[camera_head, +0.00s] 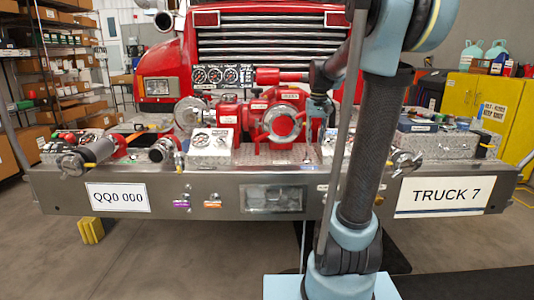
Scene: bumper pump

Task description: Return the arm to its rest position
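My arm rises from its light blue base at the lower right of the head view. It bends at a blue joint at the top, and a dark link reaches back left toward the red pump (283,122). The end of my arm, with my gripper (316,128), appears small in front of the pump's right side. Its fingers are too small and dark to make out, so I cannot tell if they are open or shut, or if they touch the pump.
The steel truck bumper (160,185) spans the view, with several valves and gauges along its top. A red truck (165,62) stands behind. A yellow cabinet (470,105) is at right, loaded shelves (60,75) at left. My upright arm hides part of the bumper.

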